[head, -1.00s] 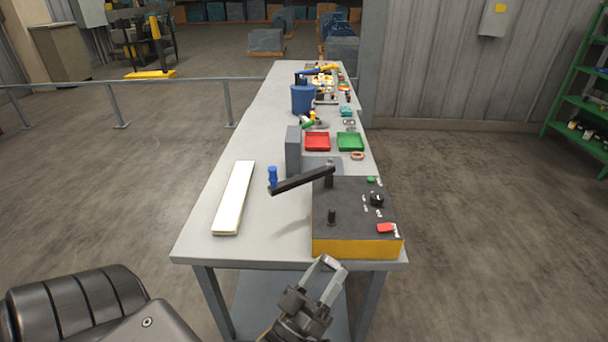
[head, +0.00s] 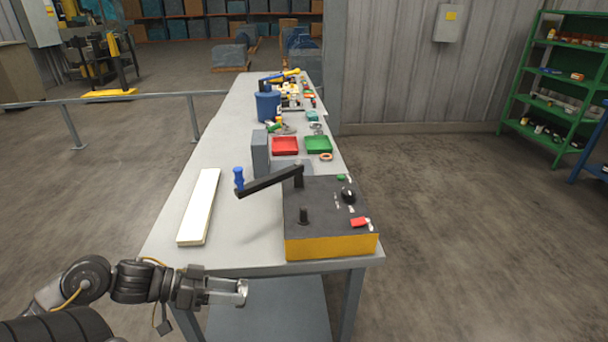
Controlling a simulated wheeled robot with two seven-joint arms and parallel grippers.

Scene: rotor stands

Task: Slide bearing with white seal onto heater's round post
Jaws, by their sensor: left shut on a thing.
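The heater (head: 330,246) is a box with a dark top and yellow front at the near right end of the bench. My left gripper (head: 240,291) is low in front of the bench's near edge, left of the heater. It is shut on a small pale piece at its fingertips, likely the bearing with white seal; its shape is mostly hidden. My right gripper is not in view.
A long white-topped block (head: 199,206) lies at left on the bench (head: 170,232). A grey upright block (head: 260,153), a red tray (head: 285,146), a green tray (head: 318,145) and an orange ring (head: 326,156) lie behind the heater. A blue container (head: 268,105) stands farther back.

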